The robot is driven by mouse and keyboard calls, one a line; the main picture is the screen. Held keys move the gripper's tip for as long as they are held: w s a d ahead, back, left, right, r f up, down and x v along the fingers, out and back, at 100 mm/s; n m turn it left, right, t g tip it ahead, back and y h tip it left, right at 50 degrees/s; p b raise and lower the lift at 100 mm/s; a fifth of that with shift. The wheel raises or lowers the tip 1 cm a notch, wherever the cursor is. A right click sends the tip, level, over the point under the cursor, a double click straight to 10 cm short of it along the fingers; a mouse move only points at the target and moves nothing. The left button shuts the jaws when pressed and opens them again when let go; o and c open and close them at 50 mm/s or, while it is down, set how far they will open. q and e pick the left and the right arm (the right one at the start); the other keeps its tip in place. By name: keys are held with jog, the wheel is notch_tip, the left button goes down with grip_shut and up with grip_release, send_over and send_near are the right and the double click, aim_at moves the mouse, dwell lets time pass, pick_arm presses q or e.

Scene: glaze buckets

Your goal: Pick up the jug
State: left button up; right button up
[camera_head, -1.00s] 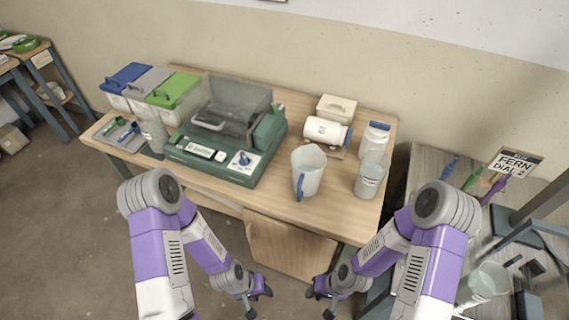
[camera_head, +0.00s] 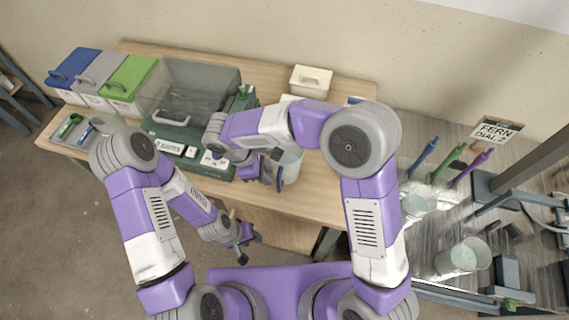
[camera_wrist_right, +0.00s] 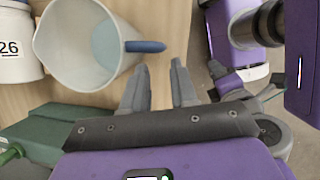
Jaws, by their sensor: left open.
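The jug (camera_head: 292,166) is a pale, see-through pitcher with a blue handle, standing on the wooden table. In the head view my right arm partly hides it. In the right wrist view the jug (camera_wrist_right: 85,50) is at the upper left, with its blue handle (camera_wrist_right: 146,46) pointing toward my fingers. My right gripper (camera_head: 277,167) is beside the jug. In the right wrist view this gripper (camera_wrist_right: 160,67) is open and empty, its fingertips just short of the handle. My left gripper (camera_head: 250,247) is open and empty, low in front of the table.
A green machine with a clear cover (camera_head: 190,95) stands left of the jug, and lidded buckets (camera_head: 128,78) beyond it. A white container (camera_wrist_right: 15,45) marked 26 is near the jug. A grey bench (camera_head: 440,225) is at right.

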jog(key=b+x, duration=0.1)
jog(key=x, duration=0.7)
jog(key=shift+a+b, duration=0.1)
jog(key=shift+b, duration=0.3)
jog(key=shift+r, duration=0.15)
grip_shut()
